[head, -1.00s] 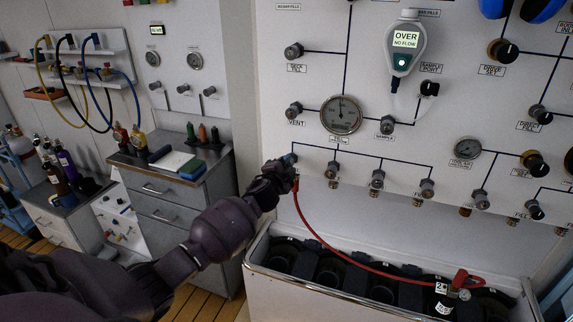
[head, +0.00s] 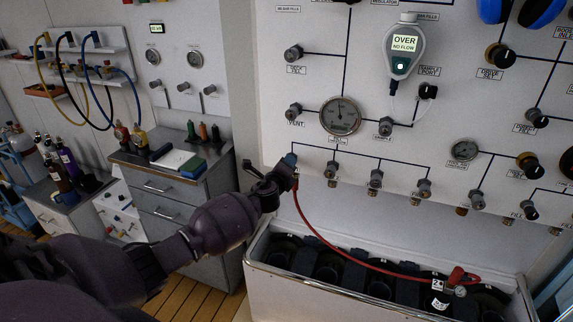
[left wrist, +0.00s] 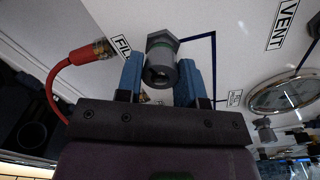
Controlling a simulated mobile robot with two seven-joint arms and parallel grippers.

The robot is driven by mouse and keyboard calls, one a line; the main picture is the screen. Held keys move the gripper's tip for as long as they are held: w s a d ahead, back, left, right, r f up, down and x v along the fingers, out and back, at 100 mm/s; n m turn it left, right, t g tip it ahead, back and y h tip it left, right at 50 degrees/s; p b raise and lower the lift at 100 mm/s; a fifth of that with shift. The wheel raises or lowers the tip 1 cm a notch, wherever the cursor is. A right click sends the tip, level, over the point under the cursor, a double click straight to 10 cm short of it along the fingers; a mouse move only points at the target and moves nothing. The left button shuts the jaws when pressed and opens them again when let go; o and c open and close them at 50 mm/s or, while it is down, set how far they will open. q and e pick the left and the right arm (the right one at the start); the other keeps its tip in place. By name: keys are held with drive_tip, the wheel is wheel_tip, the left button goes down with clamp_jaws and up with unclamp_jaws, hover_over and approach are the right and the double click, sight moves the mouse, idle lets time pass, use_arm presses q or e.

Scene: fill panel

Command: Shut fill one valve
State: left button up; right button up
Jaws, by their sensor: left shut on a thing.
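The fill one valve (left wrist: 162,55) is a grey knob at the left end of the lower row of fill valves. In the left wrist view it sits between the two blue fingers of my left gripper (left wrist: 160,72), which is shut on it. In the head view my left gripper (head: 290,161) is at the panel and hides most of this knob. A red hose (head: 318,236) hangs from just below the gripper and runs to a black cylinder marked 2 (head: 440,296). Its brass fitting (left wrist: 100,50) shows beside the valve in the left wrist view. My right gripper is not in view.
Other fill valves (head: 376,177) continue to the right. A gauge (head: 340,117) and the vent knob (head: 293,112) are above. A white trough (head: 350,300) with dark cylinder bays stands below. A grey cabinet (head: 160,205) is at the left.

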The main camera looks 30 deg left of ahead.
use_arm(q)
drive_tip(key=shift+f+m+t+p, duration=0.1)
drive_tip(key=shift+m+t+p, duration=0.25)
drive_tip(key=shift+m, duration=10.05)
drive_tip(key=o, duration=0.9)
drive_tip(key=shift+s, duration=0.15)
drive_tip(key=v, duration=1)
drive_tip(key=shift+s+d+b, duration=0.2)
drive_tip(key=shift+s+b, duration=0.05)
drive_tip(key=shift+b, duration=0.05)
